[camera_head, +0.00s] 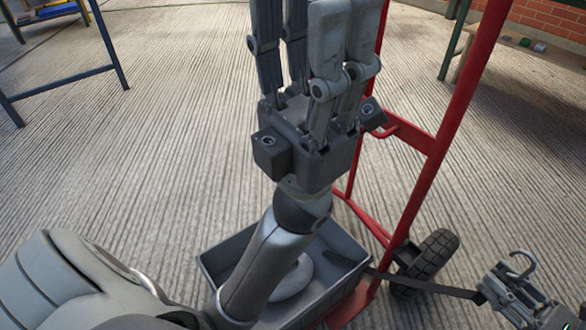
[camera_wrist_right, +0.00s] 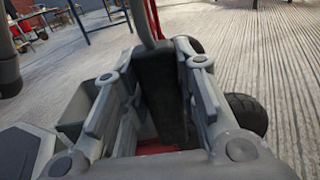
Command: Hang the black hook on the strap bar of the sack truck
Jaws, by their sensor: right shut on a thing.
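The red sack truck (camera_head: 452,115) stands right of centre in the head view, with a short red cross bar (camera_head: 412,135) partly behind my left gripper. My right gripper (camera_head: 515,285) is at the lower right, beyond the truck's wheel and apart from the bar. It is shut on the black hook, whose curved grey metal end (camera_head: 525,256) points up. In the right wrist view the hook's black body (camera_wrist_right: 163,90) sits between the fingers. A black strap (camera_head: 430,286) runs from it towards the truck. My left gripper (camera_head: 312,30) points up at the centre; its fingertips are out of frame.
A grey crate (camera_head: 215,268) with a round grey object (camera_head: 292,278) in it stands low at the truck. A black wheel (camera_head: 434,262) lies between truck and right gripper. Blue-legged tables (camera_head: 105,40) stand at the upper left. The floor (camera_head: 150,150) at left is clear.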

